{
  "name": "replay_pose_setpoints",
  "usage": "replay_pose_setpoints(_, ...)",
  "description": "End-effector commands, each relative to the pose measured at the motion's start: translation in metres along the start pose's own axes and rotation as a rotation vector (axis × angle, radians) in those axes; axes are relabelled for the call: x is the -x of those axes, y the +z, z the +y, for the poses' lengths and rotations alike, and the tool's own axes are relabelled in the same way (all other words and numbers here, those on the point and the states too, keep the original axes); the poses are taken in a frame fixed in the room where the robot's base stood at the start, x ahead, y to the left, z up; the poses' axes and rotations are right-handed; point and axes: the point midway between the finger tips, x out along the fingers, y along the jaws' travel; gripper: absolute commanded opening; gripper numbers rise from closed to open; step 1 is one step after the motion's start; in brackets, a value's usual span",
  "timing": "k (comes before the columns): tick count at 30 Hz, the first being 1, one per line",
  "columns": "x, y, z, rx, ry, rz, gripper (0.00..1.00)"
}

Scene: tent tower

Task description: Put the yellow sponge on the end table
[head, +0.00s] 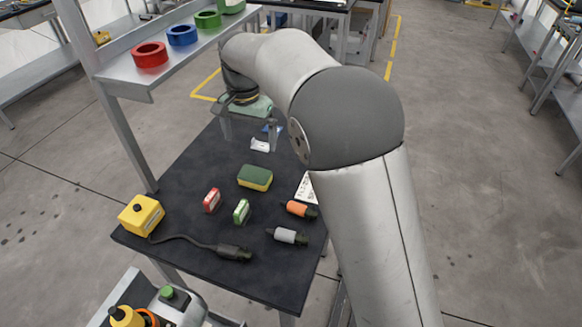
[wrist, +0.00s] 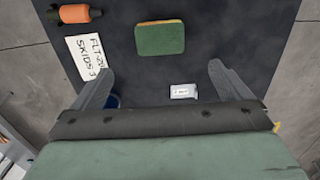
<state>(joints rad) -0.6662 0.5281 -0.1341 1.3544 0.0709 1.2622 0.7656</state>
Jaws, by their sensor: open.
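The yellow sponge (head: 255,177), with a green scouring top, lies flat on the dark table (head: 185,175) near its middle. In the wrist view the sponge (wrist: 160,39) shows its green face, with a thin yellow edge, ahead of the fingers. My gripper (wrist: 160,78) is open and empty above the table, at its far part in the head view (head: 248,135). The sponge lies beyond the fingertips, not between them. I cannot tell which surface is the end table.
A shelf with tape rolls (head: 150,55) stands left.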

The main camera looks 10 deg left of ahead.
Motion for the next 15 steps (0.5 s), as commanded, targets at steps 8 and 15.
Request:
replay_pose_setpoints(8,0.005,-0.002,0.019,0.001,-0.005,-0.001,0.97)
replay_pose_setpoints(15,0.023,0.023,0.173,0.064,-0.034,0.0,0.97)
